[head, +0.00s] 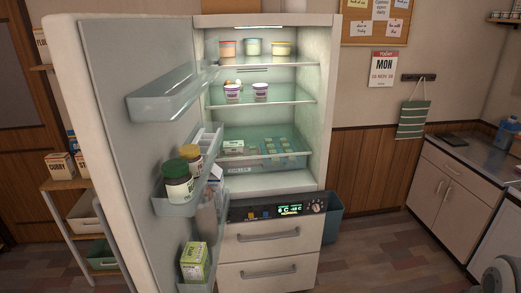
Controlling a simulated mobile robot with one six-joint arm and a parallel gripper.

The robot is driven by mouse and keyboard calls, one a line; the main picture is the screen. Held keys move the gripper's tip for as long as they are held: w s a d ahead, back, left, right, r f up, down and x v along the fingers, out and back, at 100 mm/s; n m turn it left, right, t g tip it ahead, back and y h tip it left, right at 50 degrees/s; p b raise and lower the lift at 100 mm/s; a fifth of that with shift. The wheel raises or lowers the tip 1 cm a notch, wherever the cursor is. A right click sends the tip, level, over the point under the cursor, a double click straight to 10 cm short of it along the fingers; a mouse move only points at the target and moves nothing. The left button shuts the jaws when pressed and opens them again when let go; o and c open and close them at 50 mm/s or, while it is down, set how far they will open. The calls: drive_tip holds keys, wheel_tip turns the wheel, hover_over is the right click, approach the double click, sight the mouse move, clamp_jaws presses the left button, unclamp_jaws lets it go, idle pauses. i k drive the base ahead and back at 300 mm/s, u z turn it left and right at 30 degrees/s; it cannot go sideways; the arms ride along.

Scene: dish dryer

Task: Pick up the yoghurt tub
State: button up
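Two small white tubs with purple bands stand on the second shelf of the open fridge, a left tub (232,94) and a right tub (261,93). They look like yoghurt tubs, but their labels are too small to read. They stand apart, both upright. A small pale item shows just behind the left one. Three wider tubs with coloured lids or bands stand on the top shelf: a left one (227,48), a middle one (252,47) and a right one (281,49). My gripper is not seen in the head view.
The fridge door (140,90) stands wide open to the left; its racks hold jars (179,184) and a green-white carton (195,262). A clear drawer (265,150) sits below the tubs. A counter (465,150) stands at right. The floor between (390,250) is clear.

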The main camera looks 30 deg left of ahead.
sight(232, 92)
drive_tip(key=z, duration=1.7)
drive_tip(key=k, duration=2.05)
drive_tip(key=u, duration=2.2)
drive_tip(key=i, duration=0.45)
drive_tip(key=u, duration=0.15)
drive_tip(key=k, duration=0.25)
drive_tip(key=z, duration=0.05)
